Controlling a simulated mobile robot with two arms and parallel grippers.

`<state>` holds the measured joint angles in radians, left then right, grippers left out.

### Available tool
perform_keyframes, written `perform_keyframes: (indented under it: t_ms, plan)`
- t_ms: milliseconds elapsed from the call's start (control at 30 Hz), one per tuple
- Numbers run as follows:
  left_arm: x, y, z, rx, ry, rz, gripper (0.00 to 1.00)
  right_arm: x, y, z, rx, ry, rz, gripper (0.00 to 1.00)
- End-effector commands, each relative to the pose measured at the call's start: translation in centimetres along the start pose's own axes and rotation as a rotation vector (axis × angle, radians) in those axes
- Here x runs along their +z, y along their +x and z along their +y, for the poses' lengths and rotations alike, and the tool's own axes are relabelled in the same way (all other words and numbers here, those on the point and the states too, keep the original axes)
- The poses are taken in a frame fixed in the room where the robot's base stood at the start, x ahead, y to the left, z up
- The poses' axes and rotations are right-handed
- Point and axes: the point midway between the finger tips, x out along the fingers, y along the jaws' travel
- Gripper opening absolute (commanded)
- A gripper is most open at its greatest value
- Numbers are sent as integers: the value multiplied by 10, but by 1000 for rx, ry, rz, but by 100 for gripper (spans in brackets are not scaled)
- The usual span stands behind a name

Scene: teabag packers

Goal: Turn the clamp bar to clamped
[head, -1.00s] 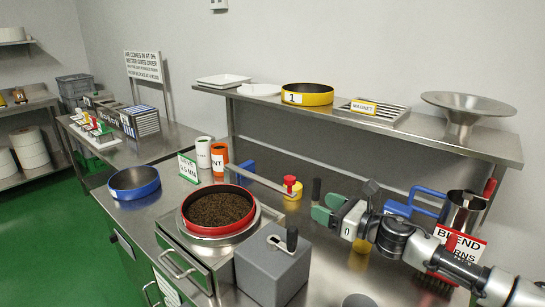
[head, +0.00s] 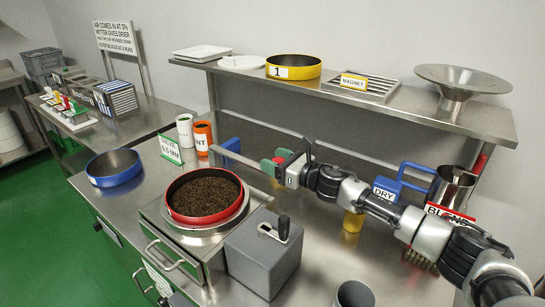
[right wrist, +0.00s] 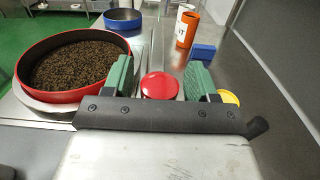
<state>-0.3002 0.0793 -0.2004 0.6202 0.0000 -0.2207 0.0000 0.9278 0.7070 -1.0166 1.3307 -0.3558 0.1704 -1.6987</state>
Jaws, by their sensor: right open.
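The clamp bar (head: 243,161) is a thin pale grey metal bar running out behind the red sieve, and its red knob (head: 278,161) is at the near right end. The knob (right wrist: 160,86) shows clearly in the right wrist view, with the bar leading away behind it. My right gripper (head: 289,162) is open. Its green-padded fingers stand on either side of the knob, with gaps visible in the right wrist view (right wrist: 161,82). The red sieve (head: 170,212) holds dark tea leaves. My left gripper is not in view.
A grey box (head: 250,262) with a black lever stands in front. A blue block (head: 231,148), a white cup (head: 185,131) and an orange cup (head: 203,138) are behind the sieve. A blue ring pan (head: 113,178) is at left. The raised shelf (head: 420,117) runs behind.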

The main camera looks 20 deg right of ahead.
Motion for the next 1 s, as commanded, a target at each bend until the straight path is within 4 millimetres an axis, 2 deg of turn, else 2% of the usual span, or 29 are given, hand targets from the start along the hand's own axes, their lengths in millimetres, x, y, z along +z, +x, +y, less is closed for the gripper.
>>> perform_keyframes:
  t_ms: [133, 400, 767, 800, 1000]
  plan:
    - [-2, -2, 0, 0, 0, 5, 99, 0, 9, 0, 0, -1, 1, 58]
    - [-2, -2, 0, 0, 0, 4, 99, 0, 10, 0, 0, -1, 1, 58]
    - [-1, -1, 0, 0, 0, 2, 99, 0, 9, 0, 0, -1, 1, 3]
    - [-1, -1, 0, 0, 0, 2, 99, 0, 9, 0, 0, -1, 1, 0]
    - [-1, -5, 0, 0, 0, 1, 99, 0, 10, 6, -14, 1, 2, 0]
